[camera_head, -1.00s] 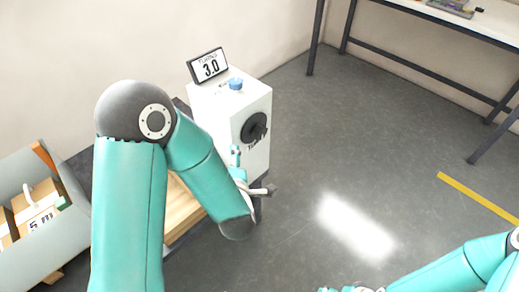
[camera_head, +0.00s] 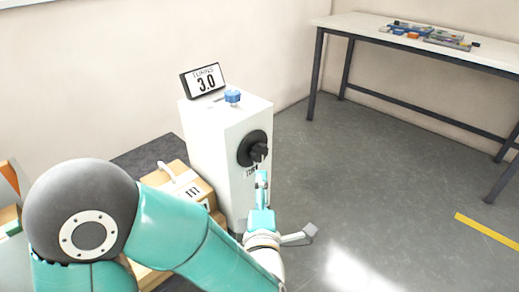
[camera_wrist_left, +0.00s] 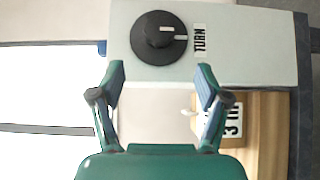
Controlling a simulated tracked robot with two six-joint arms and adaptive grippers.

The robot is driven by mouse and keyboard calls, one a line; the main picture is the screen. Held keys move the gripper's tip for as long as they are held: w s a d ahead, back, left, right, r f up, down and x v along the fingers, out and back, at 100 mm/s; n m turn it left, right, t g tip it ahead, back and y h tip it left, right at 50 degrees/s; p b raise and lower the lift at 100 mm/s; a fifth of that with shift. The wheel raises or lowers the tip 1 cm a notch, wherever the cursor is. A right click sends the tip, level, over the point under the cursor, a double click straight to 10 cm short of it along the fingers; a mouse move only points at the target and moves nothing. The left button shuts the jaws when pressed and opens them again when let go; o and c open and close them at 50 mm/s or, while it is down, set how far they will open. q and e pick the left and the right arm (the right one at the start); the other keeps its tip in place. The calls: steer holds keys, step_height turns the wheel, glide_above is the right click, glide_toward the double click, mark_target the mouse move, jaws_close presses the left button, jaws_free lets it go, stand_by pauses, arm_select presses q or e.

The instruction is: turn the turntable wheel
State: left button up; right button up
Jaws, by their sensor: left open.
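The turntable wheel is a black round knob (camera_head: 253,148) with a raised grip on the front side of a white box (camera_head: 213,150). In the left wrist view the knob (camera_wrist_left: 159,38) lies beyond the fingertips, beside a label reading TURN (camera_wrist_left: 200,39). My left gripper (camera_head: 286,204) is open and empty, just in front of and below the knob. In the left wrist view its two fingers (camera_wrist_left: 160,82) are spread apart with the knob ahead between them; they look clear of it. My right gripper is not in view.
A table (camera_head: 420,41) with small parts is at the back right. The floor right of the box is clear.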

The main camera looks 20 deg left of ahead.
mark_target(260, 156)
arm_select(q)
steer(key=x, duration=1.4)
steer(key=shift+d, duration=0.1)
steer(key=shift+s, duration=0.1)
